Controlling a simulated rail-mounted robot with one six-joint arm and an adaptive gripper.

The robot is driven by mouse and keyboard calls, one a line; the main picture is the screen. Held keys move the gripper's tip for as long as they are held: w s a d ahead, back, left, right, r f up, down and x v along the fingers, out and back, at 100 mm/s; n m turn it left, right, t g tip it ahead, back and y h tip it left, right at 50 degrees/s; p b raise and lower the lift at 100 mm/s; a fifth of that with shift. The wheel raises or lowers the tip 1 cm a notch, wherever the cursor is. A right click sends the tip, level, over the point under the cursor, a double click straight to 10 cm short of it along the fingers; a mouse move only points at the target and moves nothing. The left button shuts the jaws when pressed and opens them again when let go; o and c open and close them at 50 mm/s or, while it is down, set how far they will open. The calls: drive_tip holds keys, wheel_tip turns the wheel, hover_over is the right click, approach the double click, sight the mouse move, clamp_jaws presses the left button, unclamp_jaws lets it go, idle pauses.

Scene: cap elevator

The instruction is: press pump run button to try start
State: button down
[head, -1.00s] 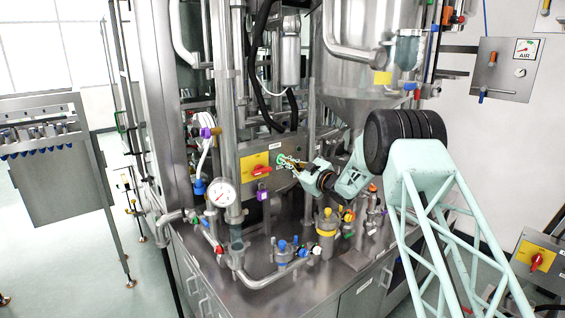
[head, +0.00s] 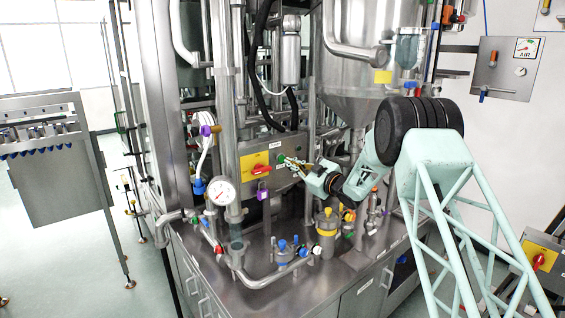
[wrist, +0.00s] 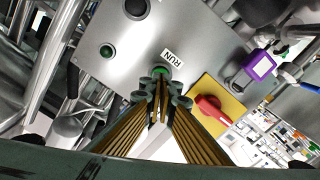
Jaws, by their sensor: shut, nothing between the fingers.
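The green RUN button (wrist: 160,72) sits beside a white RUN label (wrist: 172,55) on a steel control box in the wrist view. My gripper (wrist: 162,88) is shut and empty, its fingertips right in front of the button and overlapping its lower part. I cannot tell whether they touch it. In the head view, my gripper (head: 290,163) points left at the box, with a green button (head: 280,158) showing just beyond its tips.
A yellow plate with a red rotary switch (wrist: 212,108) and a purple padlock (wrist: 262,66) are close to the button. Another green button (wrist: 107,50) and a black knob (wrist: 135,8) share the box. A pressure gauge (head: 221,191) and pipes crowd the bench.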

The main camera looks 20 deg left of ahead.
drive_tip(key=shift+b+v, duration=0.35)
drive_tip(key=shift+v, duration=0.65)
idle(0.4)
